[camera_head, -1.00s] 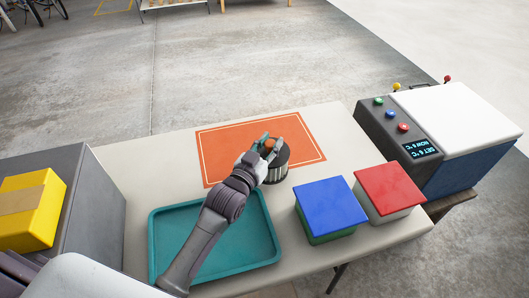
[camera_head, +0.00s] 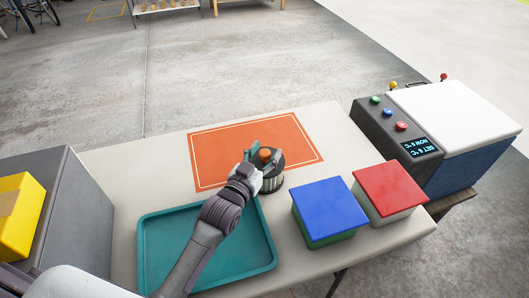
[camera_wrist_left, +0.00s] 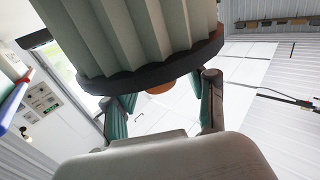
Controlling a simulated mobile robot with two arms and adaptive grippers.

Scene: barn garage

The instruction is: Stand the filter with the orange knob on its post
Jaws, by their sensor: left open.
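The filter (camera_head: 272,184) has a pleated pale body, a dark top and an orange knob (camera_head: 265,154). It looks upright on the table at the near right edge of the orange mat. My left gripper (camera_head: 264,152) is open, with one finger on each side of the knob. In the left wrist view the pleated filter (camera_wrist_left: 130,40) fills the top, its dark rim faces the fingers, and part of the orange knob (camera_wrist_left: 160,88) shows between the open fingers (camera_wrist_left: 165,108). I see no post; whether one is under the filter is hidden. My right gripper is not in view.
A teal tray (camera_head: 147,255) lies under my left forearm. A blue-lidded box (camera_head: 328,205) and a red-lidded box (camera_head: 388,188) stand right of the filter. A cooler with buttons (camera_head: 455,120) is at the right, a yellow box (camera_head: 18,215) at the left. The orange mat (camera_head: 225,155) is mostly bare.

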